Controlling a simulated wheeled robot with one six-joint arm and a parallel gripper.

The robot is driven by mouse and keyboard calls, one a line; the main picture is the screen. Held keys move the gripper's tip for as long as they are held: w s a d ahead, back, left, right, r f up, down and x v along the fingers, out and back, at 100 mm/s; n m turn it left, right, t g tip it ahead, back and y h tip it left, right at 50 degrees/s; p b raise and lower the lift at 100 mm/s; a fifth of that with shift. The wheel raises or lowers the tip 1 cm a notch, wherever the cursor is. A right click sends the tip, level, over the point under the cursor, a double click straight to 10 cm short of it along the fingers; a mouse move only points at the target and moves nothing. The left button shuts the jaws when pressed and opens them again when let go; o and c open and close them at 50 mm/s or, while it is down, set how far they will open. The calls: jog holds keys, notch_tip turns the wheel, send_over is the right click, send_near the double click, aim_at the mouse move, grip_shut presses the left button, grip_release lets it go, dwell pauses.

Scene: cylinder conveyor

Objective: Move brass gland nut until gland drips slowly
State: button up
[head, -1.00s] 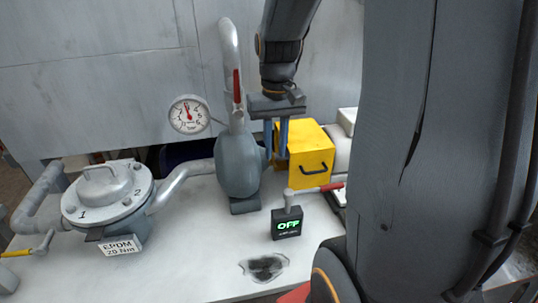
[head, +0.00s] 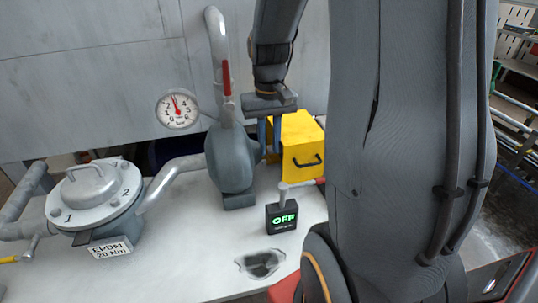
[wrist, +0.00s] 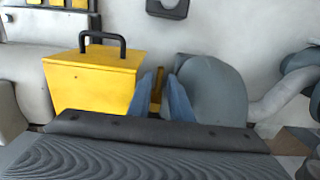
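My gripper (head: 269,136) points down just right of the grey pump body (head: 230,160) in the head view. Its two blue fingers stand apart. In the wrist view my gripper (wrist: 161,98) has a small brass-coloured part (wrist: 158,82) between its fingers, beside the rounded grey pump body (wrist: 212,92). This part may be the gland nut; I cannot tell whether the fingers touch it. In the head view the nut is hidden, and no drip can be made out.
A yellow box (head: 301,146) stands close right of the gripper. A black switch box (head: 281,218) reads OFF. A dark wet patch (head: 261,263) lies on the white bench. A pressure gauge (head: 178,108) and a lidded vessel (head: 97,198) labelled EPDM 20 Nm are at left.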

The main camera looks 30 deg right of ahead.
aim_at(269, 159)
jog(key=shift+f, duration=2.1)
grip_shut()
